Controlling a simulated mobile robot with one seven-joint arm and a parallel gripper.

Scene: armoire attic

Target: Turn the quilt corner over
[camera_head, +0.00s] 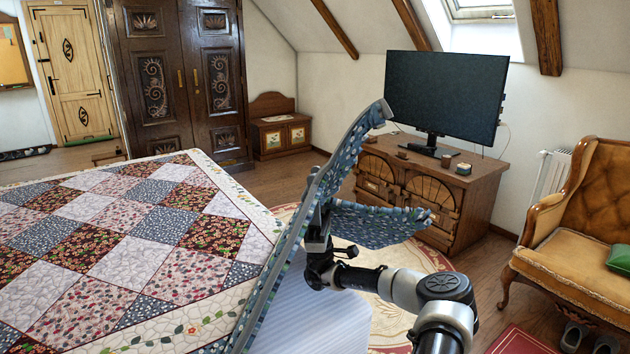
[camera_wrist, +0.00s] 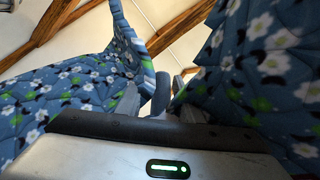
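The patchwork quilt (camera_head: 150,240) covers the bed at the left, its red, white and blue diamonds facing up inside a cream flowered border. Its near right part is lifted off the bed, showing a blue floral underside (camera_head: 345,160) and a grey edge. My gripper (camera_head: 319,225) is at this raised part, beside the bed, and is shut on the quilt. In the wrist view, blue floral cloth (camera_wrist: 70,95) rises on both sides of the fingers (camera_wrist: 165,100), with folds gathered between them. The exact pinched spot is partly hidden.
The pale bed side (camera_head: 310,310) shows under the lifted quilt. A wooden cabinet (camera_head: 470,205) with a television (camera_head: 445,95) stands behind my gripper. An orange armchair (camera_head: 580,240) is at the right. A round rug (camera_head: 400,280) lies on the floor between.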

